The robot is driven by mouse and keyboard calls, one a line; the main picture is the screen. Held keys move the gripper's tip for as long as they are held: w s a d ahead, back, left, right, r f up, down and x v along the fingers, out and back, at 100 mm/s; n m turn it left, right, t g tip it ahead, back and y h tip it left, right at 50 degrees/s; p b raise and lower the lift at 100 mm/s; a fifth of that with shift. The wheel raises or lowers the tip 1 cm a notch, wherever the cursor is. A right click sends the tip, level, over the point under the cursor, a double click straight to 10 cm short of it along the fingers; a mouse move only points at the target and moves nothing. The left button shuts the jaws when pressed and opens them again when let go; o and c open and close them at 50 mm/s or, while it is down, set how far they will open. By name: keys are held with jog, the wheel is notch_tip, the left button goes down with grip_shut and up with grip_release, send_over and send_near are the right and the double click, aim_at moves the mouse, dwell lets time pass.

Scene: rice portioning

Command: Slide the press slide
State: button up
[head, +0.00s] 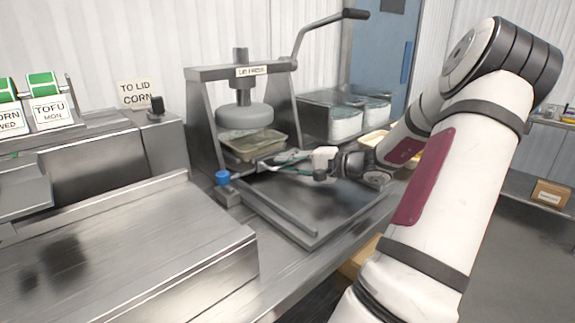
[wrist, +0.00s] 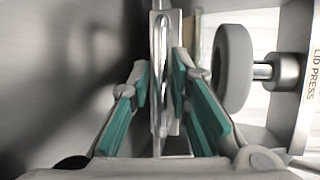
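The lid press (head: 200,110) stands at the back of the counter, its round press plate (head: 245,117) raised. A shallow, clear-topped tray (head: 250,146) sits under the plate on the press slide. My gripper (head: 266,165) reaches in from the right, level with the front of the tray. The contact is small in the head view and partly hidden by my wrist.
A flat metal base (head: 300,200) with raised edges lies before the press. A blue knob (head: 222,177) stands at its left corner. Clear containers (head: 345,122) stand behind my forearm. The press lever (head: 325,25) rises at the upper right. The left front counter (head: 130,240) is clear.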

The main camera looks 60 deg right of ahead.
grip_shut()
jog(key=s+a+p, duration=0.2)
jog(key=s, duration=0.6)
jog(key=s+a+p, duration=0.2)
jog(key=s, duration=0.7)
jog(key=s+a+p, duration=0.2)
jog(key=s, duration=0.7)
jog(key=shift+a, duration=0.15)
jog(key=shift+s+a, duration=0.1)
jog(key=shift+s, duration=0.25)
grip_release()
jog(key=shift+s, duration=0.1)
